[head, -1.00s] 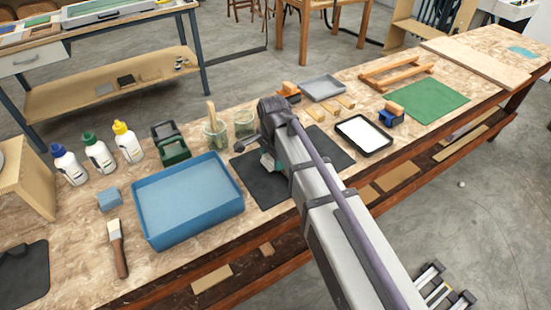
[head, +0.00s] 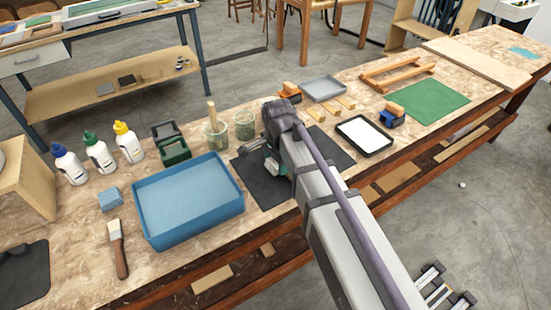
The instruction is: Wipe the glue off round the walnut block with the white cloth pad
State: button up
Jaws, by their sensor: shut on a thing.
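My gripper (head: 264,160) is low over the dark mat (head: 258,187) in the middle of the bench, to the right of the blue tray. It is shut on a small pale thing, which looks like the white cloth pad but is mostly hidden by the gripper and my arm. I cannot make out the walnut block or any glue; my arm covers much of the mat.
The blue tray (head: 186,226) stands close left of the mat. Glass jars (head: 216,136) and a green box (head: 174,150) stand behind it. A black-rimmed tray with a white inside (head: 346,121) lies to the right. Glue bottles (head: 99,154) stand far left.

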jog(key=shift+s+d, duration=0.25)
jog(key=shift+s, duration=0.1)
jog(key=shift+s, duration=0.1)
jog(key=shift+s+d, duration=0.5)
jog(key=shift+s, duration=0.05)
jog(key=shift+s+a+r+p, duration=0.15)
jog(key=shift+a+r+p, duration=0.05)
jog(key=shift+r+p, duration=0.35)
jog(key=shift+s+a+r+p, duration=0.1)
jog(key=shift+a+r+p, duration=0.15)
jog(key=shift+r+p, duration=0.3)
jog(key=shift+s+a+r+p, duration=0.15)
jog(key=shift+a+r+p, duration=0.05)
jog(key=shift+r+p, duration=0.35)
notch_tip(320, 180, up, 7)
jog(key=p, duration=0.7)
jog(key=shift+f, duration=0.1)
